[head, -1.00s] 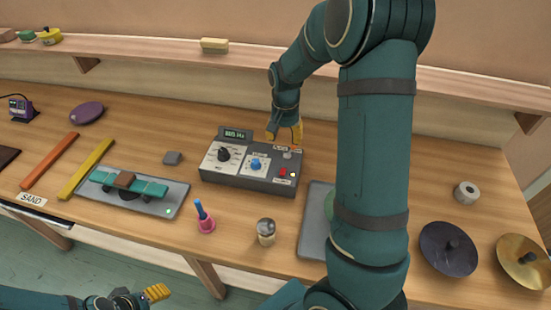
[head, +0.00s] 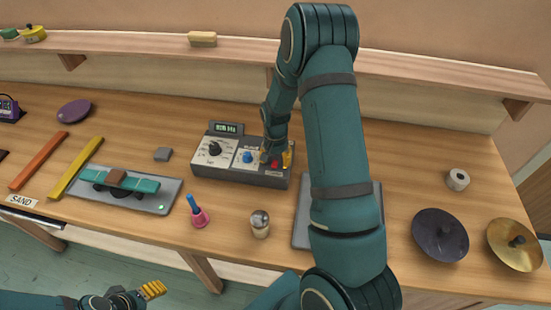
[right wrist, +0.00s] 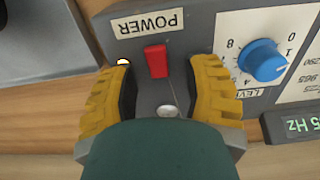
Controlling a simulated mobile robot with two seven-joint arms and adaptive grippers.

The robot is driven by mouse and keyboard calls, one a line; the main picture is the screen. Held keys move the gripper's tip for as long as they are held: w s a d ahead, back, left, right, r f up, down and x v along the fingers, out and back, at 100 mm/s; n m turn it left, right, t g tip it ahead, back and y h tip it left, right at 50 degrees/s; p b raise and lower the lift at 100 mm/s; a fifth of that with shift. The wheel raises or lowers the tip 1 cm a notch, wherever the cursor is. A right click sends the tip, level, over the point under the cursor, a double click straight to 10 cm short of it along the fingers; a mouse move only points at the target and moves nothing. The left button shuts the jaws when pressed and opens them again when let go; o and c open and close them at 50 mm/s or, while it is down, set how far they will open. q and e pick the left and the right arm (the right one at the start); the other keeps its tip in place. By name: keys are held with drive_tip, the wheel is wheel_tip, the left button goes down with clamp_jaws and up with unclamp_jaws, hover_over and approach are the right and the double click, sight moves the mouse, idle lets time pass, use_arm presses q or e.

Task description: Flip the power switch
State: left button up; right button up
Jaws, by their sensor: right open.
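The grey control box (head: 222,170) stands on the bench, with a white dial panel, a blue knob (head: 247,157) and a display. Its red power switch (right wrist: 157,61) sits by the upside-down POWER label in the right wrist view. My right gripper (right wrist: 161,72) is open, its yellow fingers on either side of the switch's near end; contact is not clear. In the head view the right gripper (head: 277,157) is over the box's right end, beside the red switch (head: 275,164). My left gripper (head: 152,290) is low at the left, away from the box, its opening unclear.
A grey tray with a teal-and-brown bar (head: 120,182) lies left of the box. A pink-and-blue item (head: 197,212) and a small round-topped item (head: 260,224) stand in front. Another grey tray (head: 302,220) is partly hidden by my right arm. Cymbal-like discs (head: 440,235) lie right.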

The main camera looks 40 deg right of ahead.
clamp_jaws()
idle(0.4)
drive_tip(key=shift+s+a+t+h+b, duration=0.2)
drive_tip(key=shift+a+t+h+b, duration=0.1)
drive_tip(key=shift+t+h+b, duration=0.4)
drive_tip(key=shift+s+t+h+b, duration=0.1)
drive_tip(key=shift+t+h+b, duration=0.25)
drive_tip(key=shift+h, duration=0.35)
drive_tip(key=shift+r, duration=0.1)
